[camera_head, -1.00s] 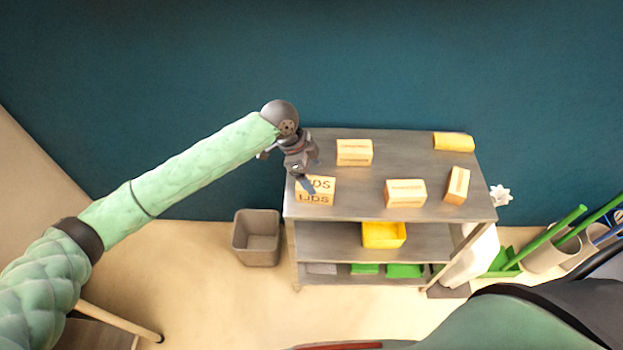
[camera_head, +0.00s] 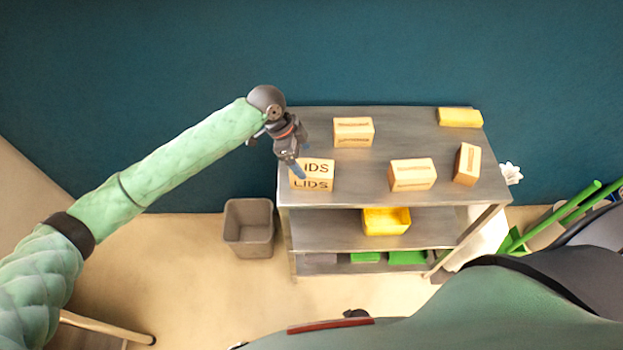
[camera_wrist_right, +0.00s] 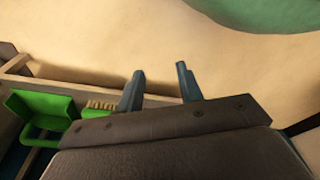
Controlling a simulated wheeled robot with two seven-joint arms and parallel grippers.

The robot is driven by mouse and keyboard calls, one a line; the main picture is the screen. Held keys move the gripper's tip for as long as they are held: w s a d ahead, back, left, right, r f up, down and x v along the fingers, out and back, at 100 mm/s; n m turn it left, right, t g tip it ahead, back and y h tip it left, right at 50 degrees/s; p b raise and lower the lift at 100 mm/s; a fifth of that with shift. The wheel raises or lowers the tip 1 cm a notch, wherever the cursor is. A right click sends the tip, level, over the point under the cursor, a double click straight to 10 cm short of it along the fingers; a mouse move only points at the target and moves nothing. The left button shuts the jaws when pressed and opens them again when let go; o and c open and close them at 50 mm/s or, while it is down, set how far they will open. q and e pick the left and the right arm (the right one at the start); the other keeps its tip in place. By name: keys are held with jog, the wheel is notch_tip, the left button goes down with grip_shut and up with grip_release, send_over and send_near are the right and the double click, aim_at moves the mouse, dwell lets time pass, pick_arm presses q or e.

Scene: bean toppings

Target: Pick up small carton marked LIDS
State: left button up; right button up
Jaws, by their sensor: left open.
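The small carton marked LIDS (camera_head: 316,177) stands at the front left corner of the metal cart's top. It is light tan with dark letters on its top and front face. My left gripper (camera_head: 299,168) is open, pointing down at the carton's left end and covering part of its lettering. Whether the fingers touch the carton or straddle it, I cannot tell. My right gripper (camera_wrist_right: 160,88) shows in the right wrist view with its two fingers apart and nothing between them, above bare floor.
The cart top (camera_head: 350,185) also holds other tan cartons (camera_head: 353,132) (camera_head: 412,175) (camera_head: 466,164) and a yellow item (camera_head: 460,117). A yellow bin (camera_head: 386,221) sits on the shelf below. A grey bin (camera_head: 249,227) stands left of the cart. Green-handled tools (camera_head: 570,212) are at right.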

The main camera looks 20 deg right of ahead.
aim_at(310, 167)
pick_arm(q)
jog(key=shift+s+d+f, duration=0.1)
jog(key=shift+f, duration=0.3)
jog(key=shift+p+x, duration=0.55)
jog(key=shift+x, duration=0.65)
jog(key=p+x, duration=0.3)
jog(key=x, duration=0.1)
jog(key=shift+s+d+r, duration=0.15)
jog(key=shift+s+d, duration=0.05)
jog(key=shift+s, duration=0.05)
jog(key=shift+d+f, duration=0.1)
jog(key=shift+f, duration=0.5)
pick_arm(e)
jog(key=s+d+f, duration=0.2)
jog(key=s+f, duration=0.2)
jog(key=s, duration=0.3)
jog(key=shift+d, duration=0.3)
pick_arm(q)
jog(key=shift+f, duration=0.2)
jog(key=c, duration=1.2)
jog(key=shift+o, duration=0.2)
